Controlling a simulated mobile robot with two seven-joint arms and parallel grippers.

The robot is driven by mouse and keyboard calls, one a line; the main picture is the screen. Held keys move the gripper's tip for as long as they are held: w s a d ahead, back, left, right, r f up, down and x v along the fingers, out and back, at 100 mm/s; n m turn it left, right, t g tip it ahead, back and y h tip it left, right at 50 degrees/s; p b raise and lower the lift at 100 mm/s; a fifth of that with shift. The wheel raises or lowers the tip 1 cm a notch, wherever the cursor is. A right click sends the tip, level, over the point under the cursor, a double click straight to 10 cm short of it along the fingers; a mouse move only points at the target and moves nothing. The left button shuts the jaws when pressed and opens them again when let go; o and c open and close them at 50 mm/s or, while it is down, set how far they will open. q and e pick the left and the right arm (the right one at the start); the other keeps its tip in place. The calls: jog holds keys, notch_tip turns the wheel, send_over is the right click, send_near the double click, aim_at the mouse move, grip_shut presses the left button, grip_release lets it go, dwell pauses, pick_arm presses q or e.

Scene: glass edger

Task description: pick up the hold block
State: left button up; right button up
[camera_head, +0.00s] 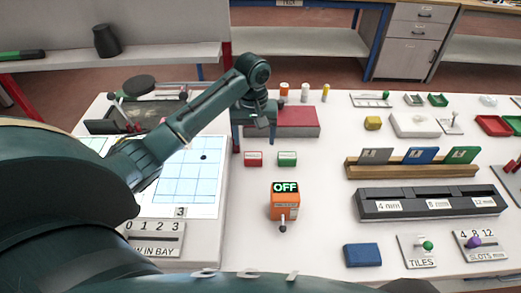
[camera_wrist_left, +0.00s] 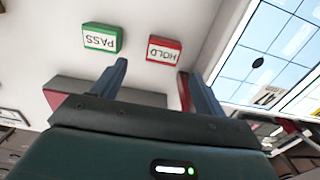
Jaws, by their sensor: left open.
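The hold block (camera_head: 253,158) is a small red block with a white label, lying on the white table. In the left wrist view the hold block (camera_wrist_left: 164,50) reads HOLD and lies ahead of the fingertips, between their lines, closer to the right finger. The green pass block (camera_head: 287,158) lies just right of it with a gap; it also shows in the wrist view (camera_wrist_left: 102,38). My left gripper (camera_head: 254,128) is open and empty, just behind the hold block, its fingers not touching it. The left gripper also shows in the wrist view (camera_wrist_left: 163,72). My right gripper is out of view.
A red-topped grey box (camera_head: 298,118) stands right behind the left gripper. An orange OFF switch box (camera_head: 284,200) stands in front of the blocks. A gridded light panel (camera_head: 190,180) lies to the left. The table between the blocks and the wooden rack (camera_head: 410,170) is clear.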

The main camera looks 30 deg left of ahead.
aim_at(253, 155)
pick_arm(q)
jog(key=shift+s+f, duration=0.25)
jog(key=shift+f, duration=0.7)
notch_tip(253, 155, down, 5)
jog(key=shift+s+p, duration=0.15)
jog(key=shift+p, duration=0.25)
jog(key=shift+c, duration=0.4)
jog(key=c, duration=1)
jog(key=shift+a+r, duration=0.1)
jog(key=shift+r, duration=0.1)
